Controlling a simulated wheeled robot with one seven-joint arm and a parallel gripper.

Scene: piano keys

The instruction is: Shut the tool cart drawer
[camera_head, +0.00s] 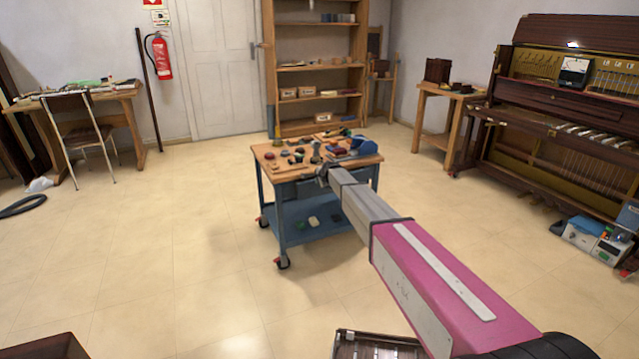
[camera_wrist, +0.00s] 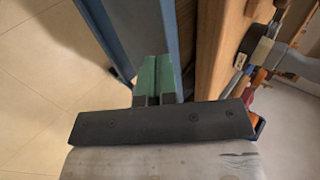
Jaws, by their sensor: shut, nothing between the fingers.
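The tool cart (camera_head: 283,212) stands mid-room, with a wooden top, a blue metal frame and a lower shelf. My arm reaches out to its near side, and my gripper (camera_head: 323,174) is at the edge just under the top. In the wrist view my gripper (camera_wrist: 152,92) shows two green fingertips, shut together and empty. They are close against a blue metal part (camera_wrist: 172,45) of the cart, beside the wooden top (camera_wrist: 238,50). I cannot tell whether they touch it. The drawer cannot be made out clearly; my arm covers much of the cart's near side, so how far it is open cannot be told.
Several tools (camera_head: 300,157) and a blue item (camera_head: 363,147) lie on the cart's top. An opened upright piano (camera_head: 545,130) stands at right, a wooden shelf unit (camera_head: 310,45) behind. A desk and chair (camera_head: 85,135) are at left. The floor left of the cart is clear.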

